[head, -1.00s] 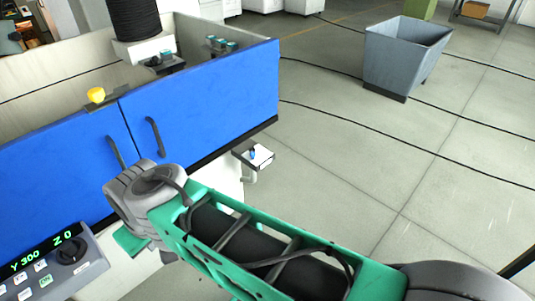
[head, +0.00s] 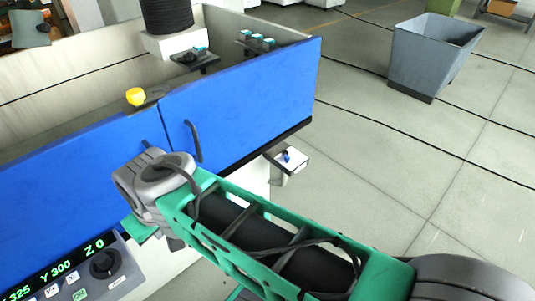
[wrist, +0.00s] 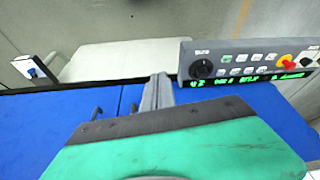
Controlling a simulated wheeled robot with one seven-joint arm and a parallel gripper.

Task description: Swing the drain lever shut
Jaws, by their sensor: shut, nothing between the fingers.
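A small blue lever (head: 286,155) stands on a white-topped bracket (head: 292,163) low at the right end of the blue-doored machine; I take it for the drain lever. In the wrist view the same small bracket with its blue part (wrist: 31,72) is at the far left, too small to read the lever's angle. My gripper (wrist: 156,92) is shut and empty in the wrist view, its grey fingers in front of the blue doors and well to the right of the lever. In the head view my arm hides the fingers.
Blue doors (head: 240,105) with dark handles (head: 193,142) front the machine. A control panel (head: 85,268), also in the wrist view (wrist: 245,62), stands near my arm. A grey bin (head: 432,58) is on the floor at right. Open floor lies right of the machine.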

